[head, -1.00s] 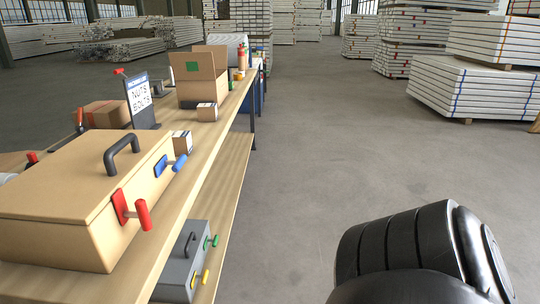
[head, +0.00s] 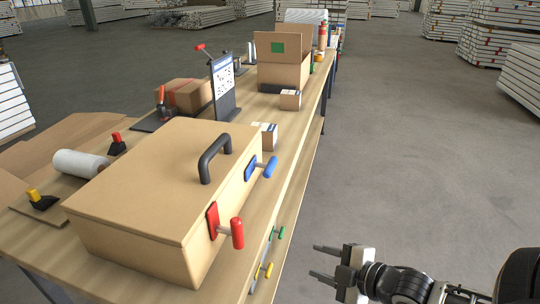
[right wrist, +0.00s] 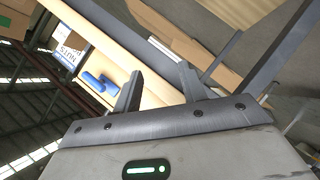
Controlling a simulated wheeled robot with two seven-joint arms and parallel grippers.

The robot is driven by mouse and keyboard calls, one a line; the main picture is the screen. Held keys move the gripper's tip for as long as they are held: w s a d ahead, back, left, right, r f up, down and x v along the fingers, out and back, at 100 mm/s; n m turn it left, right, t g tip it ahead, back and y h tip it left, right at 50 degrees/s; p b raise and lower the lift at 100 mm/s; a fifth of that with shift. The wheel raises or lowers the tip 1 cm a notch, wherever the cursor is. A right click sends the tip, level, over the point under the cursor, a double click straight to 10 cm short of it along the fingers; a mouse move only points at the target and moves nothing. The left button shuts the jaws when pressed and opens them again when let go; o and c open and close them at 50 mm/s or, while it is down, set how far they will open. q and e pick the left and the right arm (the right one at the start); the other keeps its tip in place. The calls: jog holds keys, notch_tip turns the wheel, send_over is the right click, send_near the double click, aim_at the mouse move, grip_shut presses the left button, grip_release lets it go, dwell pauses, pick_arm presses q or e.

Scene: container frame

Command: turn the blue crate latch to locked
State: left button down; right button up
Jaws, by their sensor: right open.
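The tan crate (head: 150,205) stands on the table with a black handle on its lid. Its blue latch (head: 270,167) is on the long side facing the aisle, toward the far end; its grip sticks outward. A red latch (head: 236,232) is on the same side, nearer. My right gripper (head: 315,260) is open and empty, over the aisle to the right of and apart from the crate. In the right wrist view the blue latch (right wrist: 97,82) shows beyond and left of the open fingers (right wrist: 160,78). My left gripper is out of view.
A small box (head: 265,134) stands close behind the crate. A sign stand (head: 223,88), an open carton (head: 284,72) and a white roll (head: 80,164) are on the table. Green (head: 279,233) and yellow (head: 266,270) latches show lower down. The aisle floor is clear.

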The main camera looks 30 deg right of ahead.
aim_at(271, 167)
jog(key=w+d+r+n+t+y+p, duration=0.1)
jog(key=w+d+r+n, duration=0.25)
jog(key=r, duration=0.35)
jog(key=w+d+r+n+t+y+p, duration=0.1)
jog(key=w+d+r+n, duration=0.1)
jog(key=w+r+n, duration=0.4)
jog(key=shift+m+t, duration=0.3)
jog(key=shift+m, duration=0.05)
jog(key=b+x, duration=0.1)
jog(key=x, duration=0.3)
jog(key=b+x, duration=0.2)
jog(key=x, duration=0.2)
jog(key=b+x, duration=0.2)
jog(key=x, duration=0.2)
jog(key=shift+w+r, duration=0.15)
jog(key=shift+r, duration=0.2)
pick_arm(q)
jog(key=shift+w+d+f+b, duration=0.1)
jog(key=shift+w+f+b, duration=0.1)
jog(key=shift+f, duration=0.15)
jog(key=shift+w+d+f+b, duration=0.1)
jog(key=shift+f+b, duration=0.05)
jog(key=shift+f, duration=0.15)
pick_arm(e)
jog(key=shift+x, duration=0.8)
jog(key=shift+a, duration=0.1)
jog(key=shift+f, duration=0.1)
grip_shut()
